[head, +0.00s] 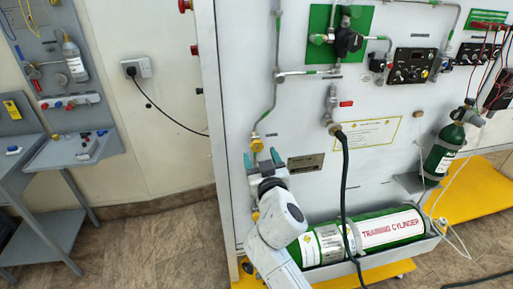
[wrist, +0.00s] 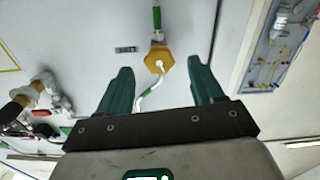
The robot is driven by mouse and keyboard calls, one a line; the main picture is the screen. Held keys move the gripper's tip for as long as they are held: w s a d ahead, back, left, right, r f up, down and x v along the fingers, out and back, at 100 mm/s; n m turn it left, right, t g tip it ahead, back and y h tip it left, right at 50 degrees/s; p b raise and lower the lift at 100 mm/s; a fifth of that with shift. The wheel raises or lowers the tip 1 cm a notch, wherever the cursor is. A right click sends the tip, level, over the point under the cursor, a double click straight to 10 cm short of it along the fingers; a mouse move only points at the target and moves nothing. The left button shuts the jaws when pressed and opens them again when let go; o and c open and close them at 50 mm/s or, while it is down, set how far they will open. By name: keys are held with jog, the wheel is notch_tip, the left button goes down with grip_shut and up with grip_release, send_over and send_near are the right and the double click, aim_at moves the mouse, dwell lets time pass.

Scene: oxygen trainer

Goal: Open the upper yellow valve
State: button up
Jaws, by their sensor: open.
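The upper yellow valve (head: 256,144) is on the left part of the white panel, at the lower end of a thin pipe. My gripper (head: 262,157) is open and empty just below it in the head view, with teal fingers pointing at the panel. In the wrist view the yellow hexagonal valve knob (wrist: 159,59) lies beyond and between the spread fingertips of my gripper (wrist: 162,72), apart from both. A second, lower yellow fitting (head: 255,215) shows partly beside my arm in the head view.
A metal plate (head: 306,162) is right of my gripper. A black hose (head: 344,190) hangs from a fitting farther right. The green and white training cylinder (head: 385,230) lies in a tray below. A grey workbench (head: 75,148) stands at left, with open floor between.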

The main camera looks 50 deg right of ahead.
aim_at(258, 148)
jog(key=shift+x, duration=1.95)
jog(key=shift+c, duration=0.2)
jog(key=c, duration=1)
